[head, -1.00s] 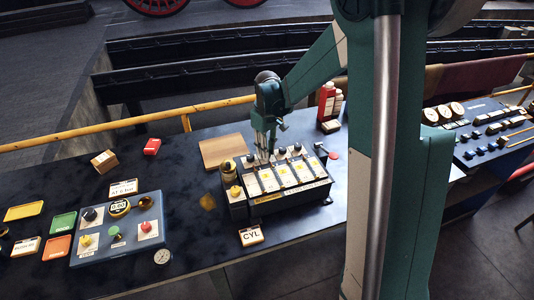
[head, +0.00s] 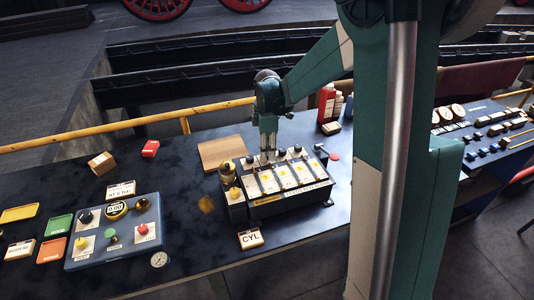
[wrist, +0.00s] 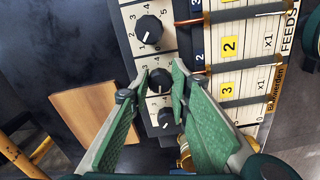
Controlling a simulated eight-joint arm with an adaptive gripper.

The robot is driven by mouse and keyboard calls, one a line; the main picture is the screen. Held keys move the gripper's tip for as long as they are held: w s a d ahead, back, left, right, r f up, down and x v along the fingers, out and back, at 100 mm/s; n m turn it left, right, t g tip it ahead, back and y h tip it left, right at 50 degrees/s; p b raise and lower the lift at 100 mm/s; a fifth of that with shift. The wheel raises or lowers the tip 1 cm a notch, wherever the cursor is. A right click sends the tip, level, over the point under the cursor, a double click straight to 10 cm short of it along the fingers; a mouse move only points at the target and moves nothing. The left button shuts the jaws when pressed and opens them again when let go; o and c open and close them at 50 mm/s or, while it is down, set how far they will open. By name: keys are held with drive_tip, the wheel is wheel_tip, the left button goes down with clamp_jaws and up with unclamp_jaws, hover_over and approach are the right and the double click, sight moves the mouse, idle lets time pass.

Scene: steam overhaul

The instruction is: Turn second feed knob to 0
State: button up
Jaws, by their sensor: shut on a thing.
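The feed box (head: 287,183) is a dark unit with a row of black knobs behind pale strips; it reads "FEEDS" in the wrist view. My gripper (head: 268,158) points down at the second knob from the left. In the wrist view its green-padded fingers (wrist: 162,75) are shut on that black knob (wrist: 159,82), one on each side. The knob's pointer is partly hidden and its setting cannot be read clearly. A neighbouring knob (wrist: 148,30) shows above with a white pointer line and numbers around it. Another knob (wrist: 165,117) sits below, close to the fingers.
Brass fittings (head: 227,172) stand at the box's left end. A wooden board (head: 223,152) lies behind it. A "CYL" block (head: 250,239) lies in front.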

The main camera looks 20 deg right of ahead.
drive_tip(key=n, duration=0.3)
drive_tip(key=shift+n, duration=0.3)
idle(0.4)
drive_tip(key=o, duration=0.6)
drive_tip(key=shift+r, duration=0.15)
drive_tip(key=shift+r, duration=5.9)
drive_tip(key=shift+s, duration=0.1)
